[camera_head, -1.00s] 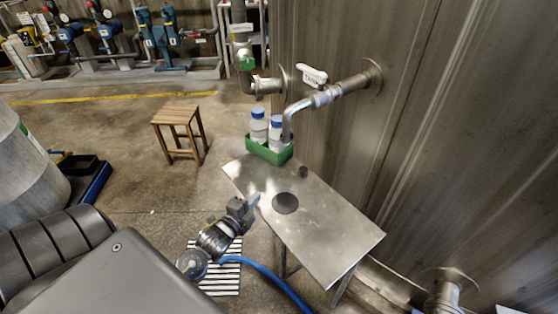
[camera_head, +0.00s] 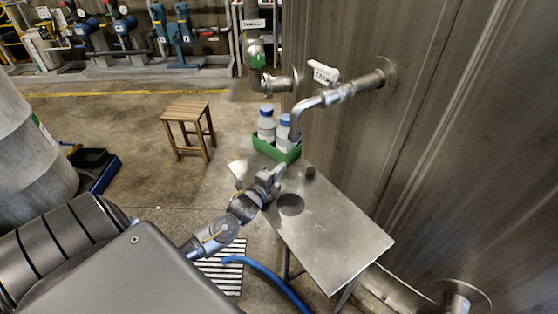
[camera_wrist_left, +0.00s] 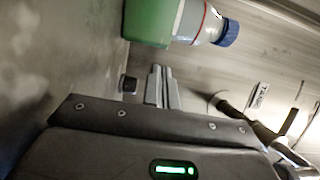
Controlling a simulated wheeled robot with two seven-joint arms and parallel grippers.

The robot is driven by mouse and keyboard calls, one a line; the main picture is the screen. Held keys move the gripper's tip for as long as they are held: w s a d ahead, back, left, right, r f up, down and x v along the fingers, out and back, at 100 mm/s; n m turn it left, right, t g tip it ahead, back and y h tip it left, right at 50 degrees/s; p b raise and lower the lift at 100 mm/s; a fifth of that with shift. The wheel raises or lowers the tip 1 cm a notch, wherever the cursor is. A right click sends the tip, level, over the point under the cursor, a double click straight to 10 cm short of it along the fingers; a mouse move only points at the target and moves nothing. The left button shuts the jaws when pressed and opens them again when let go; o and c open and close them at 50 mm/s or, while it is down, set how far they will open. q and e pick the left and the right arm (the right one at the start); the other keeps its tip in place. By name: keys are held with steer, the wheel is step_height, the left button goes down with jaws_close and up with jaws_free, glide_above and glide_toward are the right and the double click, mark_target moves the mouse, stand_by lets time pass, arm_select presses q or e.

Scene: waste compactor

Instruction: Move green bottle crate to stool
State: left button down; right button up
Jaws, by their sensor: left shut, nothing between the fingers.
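The green bottle crate (camera_head: 268,150) stands at the far left corner of the metal table (camera_head: 335,235). It holds two clear bottles with blue caps (camera_head: 266,124). My left gripper (camera_head: 277,172) is over the table's left side, just short of the crate. It is shut and empty, and its fingers (camera_wrist_left: 160,75) point toward the crate without touching it. The wooden stool (camera_head: 188,112) stands on the floor to the left, its top bare. My right gripper is out of view.
A small dark knob (camera_head: 310,173) stands on the table near the crate. A blue hose (camera_head: 262,268) lies below. Floor between table and stool is clear.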

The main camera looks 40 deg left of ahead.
mark_target(278, 152)
arm_select(q)
steer(key=w+a, duration=0.2)
steer(key=shift+w+a, duration=0.1)
steer(key=shift+w, duration=0.3)
steer(key=shift+w+a, duration=0.3)
steer(key=shift+a, duration=0.15)
steer(key=shift+w, duration=0.1)
steer(key=w+a, duration=0.2)
steer(key=shift+w+a+b, duration=0.15)
steer(key=shift+a+b, duration=0.25)
